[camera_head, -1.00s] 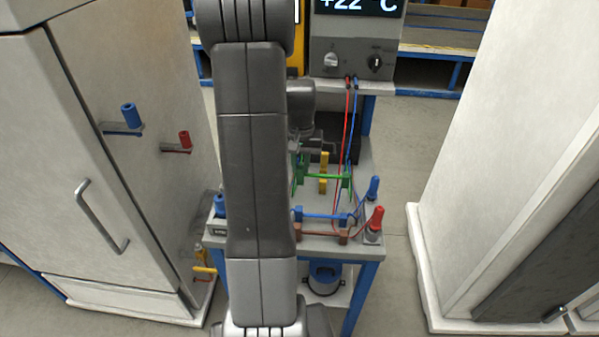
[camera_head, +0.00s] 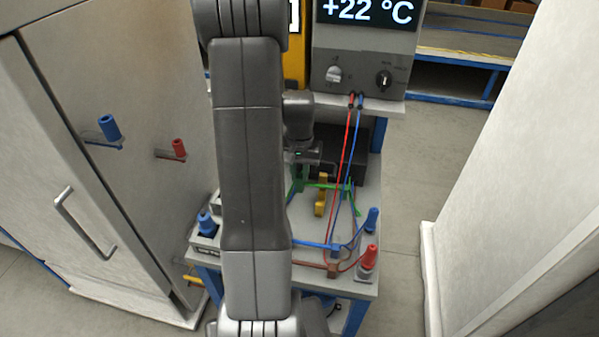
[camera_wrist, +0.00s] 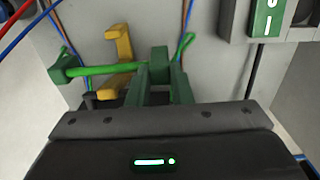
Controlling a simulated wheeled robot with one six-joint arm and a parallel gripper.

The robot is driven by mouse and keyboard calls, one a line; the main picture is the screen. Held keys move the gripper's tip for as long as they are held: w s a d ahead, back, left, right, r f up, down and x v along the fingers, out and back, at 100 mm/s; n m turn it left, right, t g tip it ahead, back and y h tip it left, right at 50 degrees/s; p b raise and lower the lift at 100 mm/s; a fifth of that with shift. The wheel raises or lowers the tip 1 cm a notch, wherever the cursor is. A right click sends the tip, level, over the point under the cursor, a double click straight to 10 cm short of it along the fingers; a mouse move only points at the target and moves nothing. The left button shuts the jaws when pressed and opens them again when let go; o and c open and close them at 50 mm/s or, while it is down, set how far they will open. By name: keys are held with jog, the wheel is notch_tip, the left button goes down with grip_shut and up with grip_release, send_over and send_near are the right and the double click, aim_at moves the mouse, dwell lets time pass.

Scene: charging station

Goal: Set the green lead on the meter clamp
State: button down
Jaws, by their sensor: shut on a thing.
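The green lead (camera_head: 325,185) is a thin green bar with thicker green end pieces, above the trolley top. In the wrist view the green lead (camera_wrist: 105,70) runs left from my gripper (camera_wrist: 158,85). My gripper is shut on its near green end piece. In the head view my gripper (camera_head: 301,170) is partly hidden by my arm. I cannot tell surely which fitting is the meter clamp. A blue-knobbed post (camera_head: 371,221) and a red-knobbed post (camera_head: 368,260) stand at the trolley's right edge. Another blue knob (camera_head: 206,224) tops a small labelled box at the left.
A yellow piece (camera_head: 321,194) stands close to the green lead. Red and blue wires (camera_head: 348,150) hang from the meter (camera_head: 360,75) across the trolley. Floor is clear right of the trolley.

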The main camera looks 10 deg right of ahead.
aim_at(300, 188)
jog(key=shift+f+b, duration=2.5)
jog(key=shift+f, duration=0.8)
jog(key=c, duration=1.2)
grip_release()
jog(key=shift+r, duration=0.15)
notch_tip(300, 188, up, 14)
jog(key=shift+f, duration=0.2)
jog(key=shift+f, duration=0.1)
